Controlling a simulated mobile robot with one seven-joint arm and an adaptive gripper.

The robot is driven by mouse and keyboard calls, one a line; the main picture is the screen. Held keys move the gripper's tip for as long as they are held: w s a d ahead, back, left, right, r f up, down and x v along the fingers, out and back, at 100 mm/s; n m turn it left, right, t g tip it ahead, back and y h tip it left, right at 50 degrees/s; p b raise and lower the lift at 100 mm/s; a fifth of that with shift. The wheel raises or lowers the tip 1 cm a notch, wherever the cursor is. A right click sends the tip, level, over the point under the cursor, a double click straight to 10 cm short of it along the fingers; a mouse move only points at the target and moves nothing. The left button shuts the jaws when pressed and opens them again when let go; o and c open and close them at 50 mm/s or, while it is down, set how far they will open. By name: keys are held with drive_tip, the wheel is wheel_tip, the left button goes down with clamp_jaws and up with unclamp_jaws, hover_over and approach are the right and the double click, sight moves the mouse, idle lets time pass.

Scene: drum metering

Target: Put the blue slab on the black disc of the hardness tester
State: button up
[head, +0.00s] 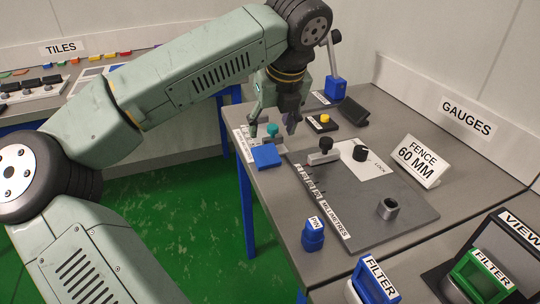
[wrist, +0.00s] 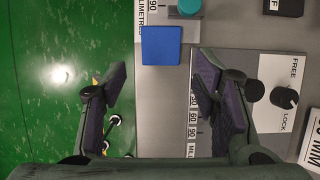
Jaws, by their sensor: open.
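The blue slab (head: 266,156) lies flat on the grey bench near its left edge. In the wrist view the slab (wrist: 162,45) is square, beyond my fingertips and roughly between their lines. My gripper (head: 272,124) is open and empty, above the bench and behind the slab in the head view; its two dark finger pads are spread wide in the wrist view (wrist: 160,85). A blue device with a grey lever (head: 335,86) stands at the back of the bench; I cannot tell whether it is the hardness tester. I cannot make out a black disc on it.
A teal knob (wrist: 188,7) on a scaled gauge is close to the slab. A grey plate (head: 415,210) with a FREE/LOCK knob (head: 361,153) lies to the right. A black box with a yellow button (head: 323,121) stands behind. Green floor drops off left.

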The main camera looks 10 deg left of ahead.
sight(266, 152)
drive_tip(key=x, duration=0.4)
drive_tip(key=shift+a+p, duration=0.1)
drive_tip(key=shift+p, duration=0.3)
drive_tip(key=shift+p+x, duration=1.25)
drive_tip(key=shift+x, duration=1.9)
drive_tip(key=shift+c, duration=0.2)
drive_tip(key=c, duration=0.9)
